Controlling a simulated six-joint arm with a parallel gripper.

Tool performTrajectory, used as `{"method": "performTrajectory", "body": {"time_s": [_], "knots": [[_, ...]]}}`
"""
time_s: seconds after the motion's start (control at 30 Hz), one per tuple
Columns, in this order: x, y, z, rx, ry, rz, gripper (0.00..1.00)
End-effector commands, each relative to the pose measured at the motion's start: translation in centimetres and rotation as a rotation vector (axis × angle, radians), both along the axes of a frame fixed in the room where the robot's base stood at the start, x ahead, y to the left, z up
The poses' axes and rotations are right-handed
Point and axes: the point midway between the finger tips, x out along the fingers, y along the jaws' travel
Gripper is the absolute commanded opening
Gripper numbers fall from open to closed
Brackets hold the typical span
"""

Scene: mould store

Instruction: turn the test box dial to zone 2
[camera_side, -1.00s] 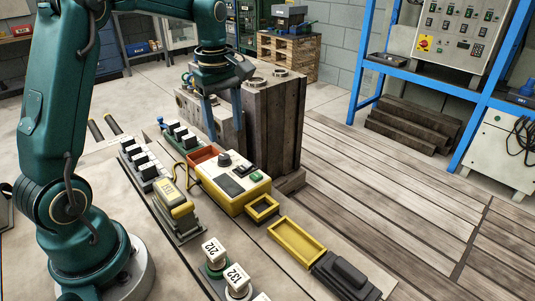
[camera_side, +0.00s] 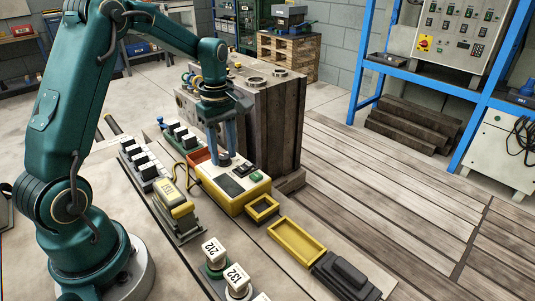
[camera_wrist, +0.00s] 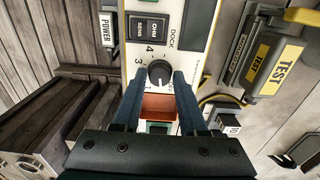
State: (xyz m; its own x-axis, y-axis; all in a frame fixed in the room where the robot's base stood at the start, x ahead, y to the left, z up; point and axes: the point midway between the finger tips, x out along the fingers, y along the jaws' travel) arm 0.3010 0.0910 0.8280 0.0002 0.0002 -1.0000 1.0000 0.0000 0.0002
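The yellow test box (camera_side: 243,203) stands on the bench, with a black dial (camera_side: 224,160) on its top panel. In the wrist view the dial (camera_wrist: 159,73) sits beside printed numbers; 4, 3 and 1 can be read. The 2 seems hidden by a finger, and the pointer setting is too small to tell. My gripper (camera_side: 222,153) points down over the dial. In the wrist view my gripper (camera_wrist: 159,77) is open, one fingertip on each side of the dial. I cannot tell whether either finger touches it.
A red-orange tray (camera_side: 200,156) adjoins the box behind the dial. A yellow TEST unit (camera_side: 174,202) stands left of the box. A small yellow frame (camera_side: 263,207) and a yellow tray (camera_side: 297,239) lie to the right. A tall wooden block (camera_side: 275,120) rises close behind.

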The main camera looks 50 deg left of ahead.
Motion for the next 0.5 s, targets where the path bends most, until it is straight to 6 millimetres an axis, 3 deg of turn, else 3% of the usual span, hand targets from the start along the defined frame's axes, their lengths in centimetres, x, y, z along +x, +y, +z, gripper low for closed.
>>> {"method": "performTrajectory", "body": {"time_s": [0.03,0.1,0.5], "knots": [[0.0,0.0,0.02,0.0,0.0,0.0,0.18],[0.0,0.0,0.02,0.0,0.0,0.0,0.0],[0.0,-0.01,0.06,0.0,0.0,-0.059,0.0]]}}
